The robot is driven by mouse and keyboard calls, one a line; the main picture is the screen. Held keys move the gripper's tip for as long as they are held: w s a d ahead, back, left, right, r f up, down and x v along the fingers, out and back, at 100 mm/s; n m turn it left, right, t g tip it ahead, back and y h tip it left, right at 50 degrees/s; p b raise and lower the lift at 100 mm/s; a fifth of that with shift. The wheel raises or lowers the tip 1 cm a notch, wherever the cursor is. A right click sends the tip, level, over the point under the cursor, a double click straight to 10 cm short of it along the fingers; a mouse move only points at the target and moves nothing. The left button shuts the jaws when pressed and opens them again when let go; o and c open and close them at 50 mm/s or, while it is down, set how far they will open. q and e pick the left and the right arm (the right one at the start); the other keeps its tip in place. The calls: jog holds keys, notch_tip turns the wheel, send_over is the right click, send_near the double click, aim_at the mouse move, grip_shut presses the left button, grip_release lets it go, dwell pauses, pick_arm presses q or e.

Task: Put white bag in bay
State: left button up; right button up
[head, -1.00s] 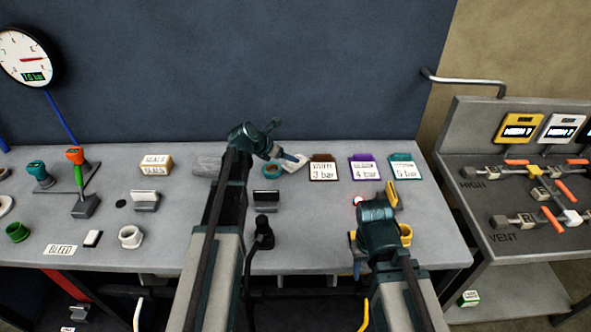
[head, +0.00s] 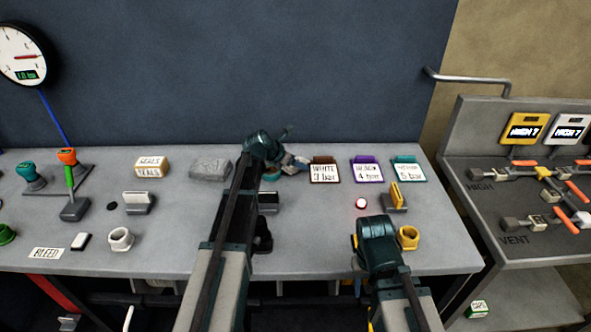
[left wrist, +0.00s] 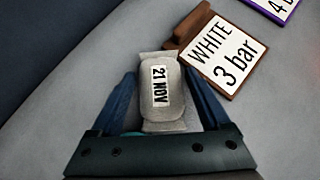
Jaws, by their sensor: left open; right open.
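The white bag (left wrist: 150,122), a pale grey-white pouch labelled "21 NOV", lies between the fingers of my left gripper (left wrist: 162,98) in the left wrist view. The fingers are open on either side of it; I cannot tell if they touch it. In the head view my left gripper (head: 290,163) largely hides the bag. A brown-framed card reading "WHITE 3 bar" (head: 324,173) stands just right of it and also shows in the left wrist view (left wrist: 222,50). My right gripper (head: 376,250) is low over the table's right front; its fingers are mostly hidden. I cannot make out the bay itself.
A purple-framed "4 bar" card (head: 367,172) and a teal "5 bar" card (head: 408,171) stand to the right. A grey lump (head: 210,169) and a "SEALS" box (head: 152,166) are to the left. A yellow cup (head: 408,237) stands beside my right arm.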

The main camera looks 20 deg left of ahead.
pick_arm(q)
jog(key=shift+r, duration=0.1)
grip_shut()
jog(key=shift+r, duration=0.15)
notch_tip(320, 180, up, 10)
jog(key=p, duration=1)
